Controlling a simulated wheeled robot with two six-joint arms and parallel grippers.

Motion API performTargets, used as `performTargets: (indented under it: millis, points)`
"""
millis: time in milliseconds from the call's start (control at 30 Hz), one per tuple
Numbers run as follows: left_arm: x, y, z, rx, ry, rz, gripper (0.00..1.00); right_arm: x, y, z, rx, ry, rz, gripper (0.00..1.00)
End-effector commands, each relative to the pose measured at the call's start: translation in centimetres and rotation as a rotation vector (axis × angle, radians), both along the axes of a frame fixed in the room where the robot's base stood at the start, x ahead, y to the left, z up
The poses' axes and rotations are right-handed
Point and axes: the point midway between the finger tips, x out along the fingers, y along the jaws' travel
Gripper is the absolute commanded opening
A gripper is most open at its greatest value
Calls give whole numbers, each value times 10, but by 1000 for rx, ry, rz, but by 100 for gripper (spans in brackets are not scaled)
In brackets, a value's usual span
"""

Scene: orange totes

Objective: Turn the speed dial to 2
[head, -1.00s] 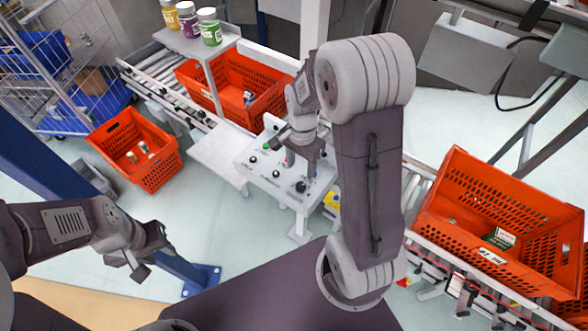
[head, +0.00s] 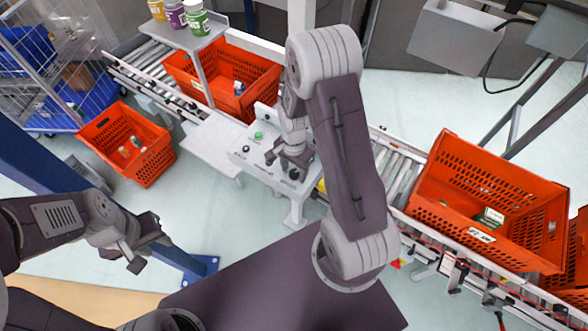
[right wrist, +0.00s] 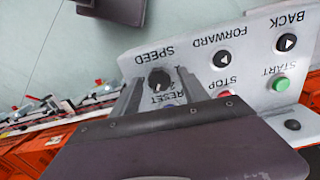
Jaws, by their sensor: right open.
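The white control panel (head: 240,151) stands at the centre of the head view, and its face (right wrist: 255,60) appears upside down in the right wrist view. The black speed dial (right wrist: 159,79) is by the word SPEED, with a light mark on it; its exact setting is too small to read. It shows as a dark knob (head: 294,174) in the head view. My right gripper (head: 287,160) is open over the panel; in the wrist view its fingertips (right wrist: 158,85) lie on either side of the dial, contact unclear. My left gripper (head: 148,254) is open and empty, away from the panel.
A green START button (right wrist: 281,84) and black FORWARD (right wrist: 222,59) and BACK (right wrist: 287,43) buttons are beside the dial. The red STOP button (right wrist: 225,94) is partly hidden. Orange totes stand left (head: 124,150), behind (head: 208,85) and right (head: 450,190). Jars (head: 195,20) stand on a shelf.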

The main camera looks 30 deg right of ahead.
Motion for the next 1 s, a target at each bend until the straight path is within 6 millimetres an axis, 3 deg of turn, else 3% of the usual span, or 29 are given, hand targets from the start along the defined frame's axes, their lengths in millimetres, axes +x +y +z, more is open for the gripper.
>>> performTargets:
  millis: [33,200,1000]
  points:
    - [0,0,0,0,0,0,36,0,0,0,0,0,0,44]
    - [0,0,0,0,0,0,36,0,0,0,0,0,0,0]
    - [0,0,1,0,0,0,36,1,0,2,0,-2,49,0]
